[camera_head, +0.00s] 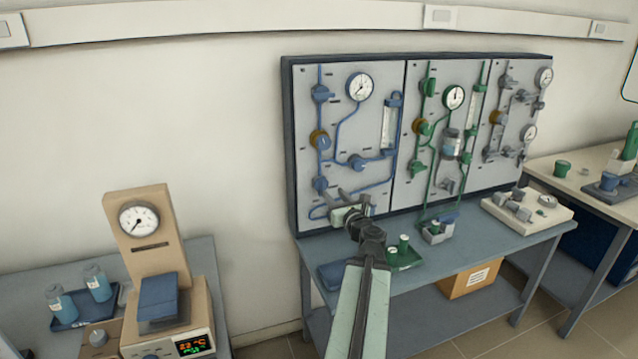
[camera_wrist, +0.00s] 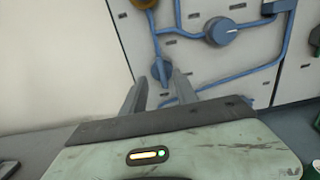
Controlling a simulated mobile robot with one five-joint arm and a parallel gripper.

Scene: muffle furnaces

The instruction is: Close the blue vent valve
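The left panel carries blue piping with several blue valves. The lower left blue valve (camera_head: 320,184) is small; in the wrist view its blue handle (camera_wrist: 162,72) stands roughly upright, just beyond and between my fingertips. Another blue valve (camera_head: 357,162) sits higher and to its right, with a large round knob (camera_wrist: 221,31) in the wrist view. The labels are too small to read, so I cannot tell which is the vent valve. My gripper (camera_head: 351,195) is open in front of the panel; in the wrist view its fingers (camera_wrist: 160,78) are apart, with contact unclear.
A bench (camera_head: 460,254) runs below the panel. The middle panel has green piping (camera_head: 431,180). A furnace-like unit (camera_head: 160,270) stands at the left.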

